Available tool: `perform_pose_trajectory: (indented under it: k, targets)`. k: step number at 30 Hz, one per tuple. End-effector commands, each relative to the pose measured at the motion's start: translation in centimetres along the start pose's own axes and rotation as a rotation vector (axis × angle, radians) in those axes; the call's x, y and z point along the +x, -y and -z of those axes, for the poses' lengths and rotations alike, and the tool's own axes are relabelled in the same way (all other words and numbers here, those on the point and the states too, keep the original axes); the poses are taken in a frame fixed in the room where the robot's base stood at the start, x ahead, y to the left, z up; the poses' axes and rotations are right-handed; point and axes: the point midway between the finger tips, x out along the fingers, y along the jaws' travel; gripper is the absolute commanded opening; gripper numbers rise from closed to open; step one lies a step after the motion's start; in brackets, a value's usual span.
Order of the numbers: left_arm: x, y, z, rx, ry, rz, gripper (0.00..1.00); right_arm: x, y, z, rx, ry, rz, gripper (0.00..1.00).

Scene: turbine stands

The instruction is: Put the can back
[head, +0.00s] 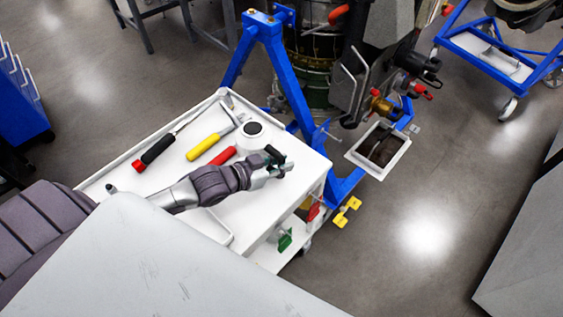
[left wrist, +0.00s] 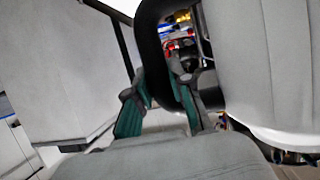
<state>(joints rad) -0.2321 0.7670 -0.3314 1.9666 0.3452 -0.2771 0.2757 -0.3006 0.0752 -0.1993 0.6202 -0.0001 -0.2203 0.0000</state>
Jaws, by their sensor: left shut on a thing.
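A white can (head: 251,133) with a dark round top is at the far right part of the white cart top (head: 120,180) in the head view. My left gripper (head: 277,162) is beside it, on its near right side. In the left wrist view my left gripper (left wrist: 160,103) has its fingers closed around a black curved handle (left wrist: 152,50), with a large pale surface to the right that looks like the can's side. I cannot tell whether the can's base touches the cart. My right gripper is not in view.
A black-and-red screwdriver (head: 157,149), a yellow-handled hammer (head: 203,147) and a red-handled tool (head: 224,156) lie on the cart. A blue turbine stand (head: 285,80) rises close behind the cart. A white tray (head: 365,162) is right of it. Open floor lies at the right.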

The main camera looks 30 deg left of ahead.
Motion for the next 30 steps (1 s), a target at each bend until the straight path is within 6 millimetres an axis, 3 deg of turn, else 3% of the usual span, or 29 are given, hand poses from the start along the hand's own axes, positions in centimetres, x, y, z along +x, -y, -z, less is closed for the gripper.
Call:
perform_pose_trajectory:
  k: [30]
  targets:
    - [0.6,0.0,-1.2,0.001,-0.002,0.0,0.0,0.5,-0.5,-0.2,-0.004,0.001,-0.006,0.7]
